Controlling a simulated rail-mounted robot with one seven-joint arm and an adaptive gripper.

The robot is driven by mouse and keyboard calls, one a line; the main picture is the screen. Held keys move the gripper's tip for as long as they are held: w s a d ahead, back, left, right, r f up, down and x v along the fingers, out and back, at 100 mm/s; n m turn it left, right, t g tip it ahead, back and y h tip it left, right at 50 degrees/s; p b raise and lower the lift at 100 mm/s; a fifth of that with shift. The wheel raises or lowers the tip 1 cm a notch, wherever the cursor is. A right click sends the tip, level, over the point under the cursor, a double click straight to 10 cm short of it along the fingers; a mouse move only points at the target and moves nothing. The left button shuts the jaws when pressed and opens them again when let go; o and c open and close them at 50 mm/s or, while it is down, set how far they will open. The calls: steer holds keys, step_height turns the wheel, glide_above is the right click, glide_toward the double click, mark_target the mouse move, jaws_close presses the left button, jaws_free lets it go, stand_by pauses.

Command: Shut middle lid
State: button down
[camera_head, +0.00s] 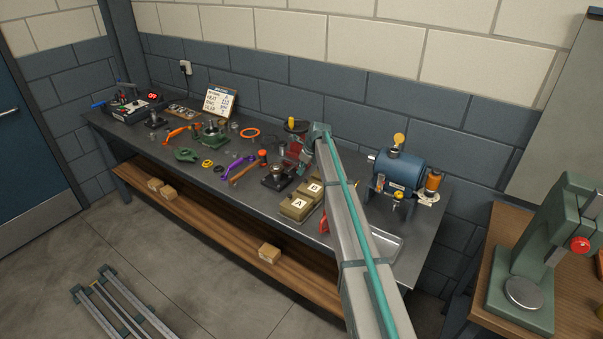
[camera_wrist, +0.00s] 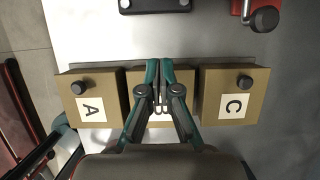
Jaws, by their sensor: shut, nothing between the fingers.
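Three tan boxes stand in a row in the wrist view. The left one (camera_wrist: 79,86) has an A label and the right one (camera_wrist: 212,108) has a C label; each shows a dark knob on top. The middle box (camera_wrist: 134,82) is largely covered by my gripper (camera_wrist: 160,65), which is shut and empty, its fingertips together over it. I cannot tell whether they touch. In the head view, the B label of the middle box (camera_head: 315,188) faces up beside box A (camera_head: 298,205), and its top looks about level. My arm hides box C there.
The workbench (camera_head: 240,205) holds a purple part (camera_head: 238,166), a black-based fixture (camera_head: 277,178) and several other tools left of the boxes. A blue motor-like tank (camera_head: 400,170) and a grey tray (camera_head: 386,246) stand at the right. A green press (camera_head: 535,255) is on another table.

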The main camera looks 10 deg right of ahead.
steer(key=w+a+r+b, duration=0.5)
steer(key=r, duration=0.4)
steer(key=s+a+f+n+t+b, duration=0.1)
steer(key=s+a+f+n+b, duration=0.3)
steer(key=s+a+f+n, duration=0.45)
steer(key=s+a+f+n+t+b, duration=0.1)
steer(key=s+a+f+n+b, duration=0.3)
steer(key=a+f, duration=0.8)
steer(key=s+d+f+n+g+h+p, duration=0.1)
steer(key=s+d+f+n+g, duration=0.1)
steer(key=s+d+f, duration=0.55)
steer(key=s+d+f+n+g, duration=0.1)
steer(key=s+d+f+n, duration=0.1)
steer(key=s+f, duration=0.9)
steer(key=s+d+f+n+g+h+p, duration=0.1)
steer(key=s+d+f+g, duration=0.1)
steer(key=s+d+f, duration=0.65)
steer(key=s+d+f+n+g, duration=0.1)
steer(key=s+d+n+g, duration=0.1)
steer(key=s, duration=1.3)
steer(key=s+d+f+n+g, duration=0.2)
steer(key=s+n, duration=0.2)
steer(key=s, duration=1.2)
steer(key=s+d+f+n+g+h, duration=0.1)
steer(key=s+d+n+g, duration=0.1)
steer(key=s, duration=1.3)
steer(key=shift+s+d+f+n+g, duration=0.3)
steer(key=shift+f+n, duration=0.1)
steer(key=shift+n, duration=0.15)
